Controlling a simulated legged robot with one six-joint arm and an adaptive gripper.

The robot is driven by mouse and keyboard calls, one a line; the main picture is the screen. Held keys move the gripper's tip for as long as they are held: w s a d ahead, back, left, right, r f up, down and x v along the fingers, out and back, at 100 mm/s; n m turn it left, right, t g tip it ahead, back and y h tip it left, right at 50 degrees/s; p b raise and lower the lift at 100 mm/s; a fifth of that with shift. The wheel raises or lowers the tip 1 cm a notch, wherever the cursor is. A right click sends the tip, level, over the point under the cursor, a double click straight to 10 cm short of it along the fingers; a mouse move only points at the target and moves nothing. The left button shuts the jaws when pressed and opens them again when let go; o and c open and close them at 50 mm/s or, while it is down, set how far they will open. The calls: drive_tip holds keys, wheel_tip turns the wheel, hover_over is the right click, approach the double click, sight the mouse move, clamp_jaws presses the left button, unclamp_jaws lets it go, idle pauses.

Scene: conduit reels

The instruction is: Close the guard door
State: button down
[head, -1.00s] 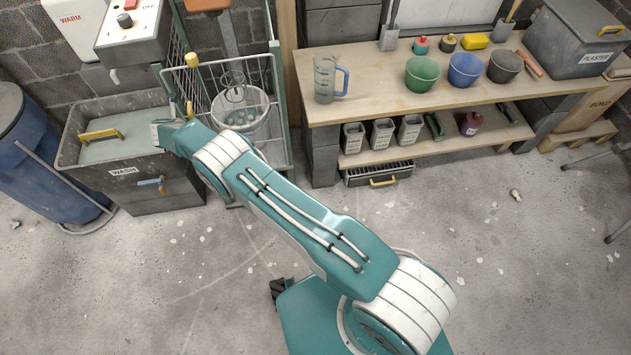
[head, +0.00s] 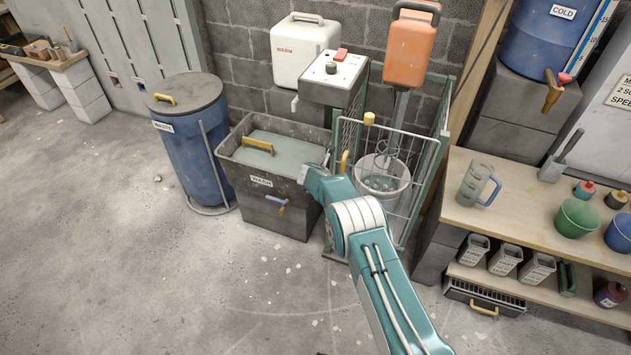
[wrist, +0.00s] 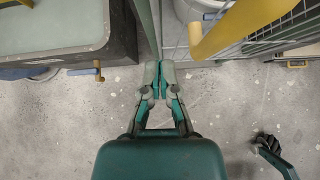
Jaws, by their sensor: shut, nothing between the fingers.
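The guard door (head: 398,150) is a pale wire-grid panel across the front of a green-framed cage, with an upright yellow handle (head: 345,161) near its left edge. I cannot tell whether its edge meets the frame. In the wrist view the handle (wrist: 242,25) is large at the top, right of my gripper, with the door's wire grid (wrist: 278,38) behind it. My gripper (wrist: 159,66) is shut and empty, below the green cage post and left of the handle, apparently apart from it. In the head view my wrist hides its fingers.
A grey wash tank (head: 268,208) stands left of the cage, with a small tap on its front. A blue waste drum (head: 195,150) is further left. A mixer with a bucket (head: 382,180) is inside the cage. A workbench (head: 510,220) stands right. The front floor is clear.

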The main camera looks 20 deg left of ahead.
drive_tip(key=d+v, duration=0.1)
drive_tip(key=v, duration=0.8)
drive_tip(key=shift+s+r, duration=0.25)
drive_tip(key=shift+r, duration=0.05)
